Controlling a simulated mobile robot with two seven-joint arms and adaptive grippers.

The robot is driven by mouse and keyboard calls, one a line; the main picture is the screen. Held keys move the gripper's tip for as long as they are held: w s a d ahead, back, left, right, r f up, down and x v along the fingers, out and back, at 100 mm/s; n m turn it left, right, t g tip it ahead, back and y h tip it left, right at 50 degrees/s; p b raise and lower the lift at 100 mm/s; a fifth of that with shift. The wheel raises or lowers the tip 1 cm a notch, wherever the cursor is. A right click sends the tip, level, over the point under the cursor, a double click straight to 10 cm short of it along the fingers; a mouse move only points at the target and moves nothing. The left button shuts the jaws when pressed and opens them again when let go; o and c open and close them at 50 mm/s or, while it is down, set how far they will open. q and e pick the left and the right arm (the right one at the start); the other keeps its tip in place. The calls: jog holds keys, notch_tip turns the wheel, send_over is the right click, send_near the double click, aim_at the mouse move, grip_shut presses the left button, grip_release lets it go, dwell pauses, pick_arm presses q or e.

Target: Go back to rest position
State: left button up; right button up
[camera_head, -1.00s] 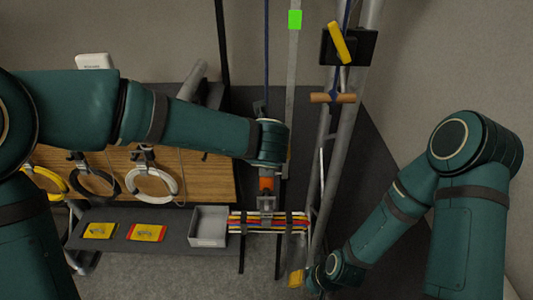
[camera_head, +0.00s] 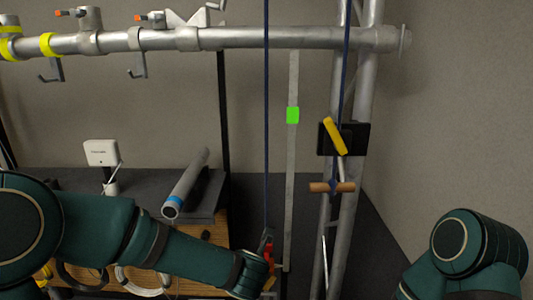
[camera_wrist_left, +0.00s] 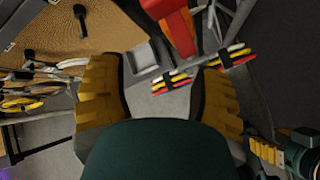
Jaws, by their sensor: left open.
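My left arm comes in from the left in the head view and ends low in the middle, beside a red fitting (camera_head: 268,249) at the lower end of a blue rope (camera_head: 266,130). My left gripper (camera_wrist_left: 160,82) shows in the left wrist view with its yellow-padded fingers wide apart and nothing between them. A red part, apparently that fitting, is just beyond the fingers there. My right arm (camera_head: 466,250) is at the lower right, its gripper outside the head view. A yellow-padded gripper (camera_wrist_left: 266,151), apparently my right one, is at the wrist view's lower right, its opening unclear.
A horizontal truss pipe (camera_head: 190,39) with hooks crosses the top. Upright truss tubes (camera_head: 352,215) stand between the arms, with a wooden handle (camera_head: 332,187). A strapped cable bundle (camera_wrist_left: 230,58) and a grey tray (camera_wrist_left: 145,57) lie beyond the left gripper. A grey tube (camera_head: 186,184) lies at left.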

pick_arm(q)
jog(key=s+a+f+m+g+h+b, duration=0.15)
jog(key=s+f+m, duration=0.25)
jog(key=f+m, duration=0.5)
jog(key=s+a+f+m+g+b, duration=0.25)
jog(key=f+m, duration=0.35)
jog(key=f, duration=0.6)
jog(key=s+a+f+m+g+h, duration=0.2)
jog(key=s+a+f+m+g, duration=0.1)
jog(key=s+f+m, duration=0.7)
jog(key=s+m+b, duration=0.1)
jog(key=s, duration=0.2)
jog(key=shift+m, duration=0.4)
jog(key=shift+a, duration=0.1)
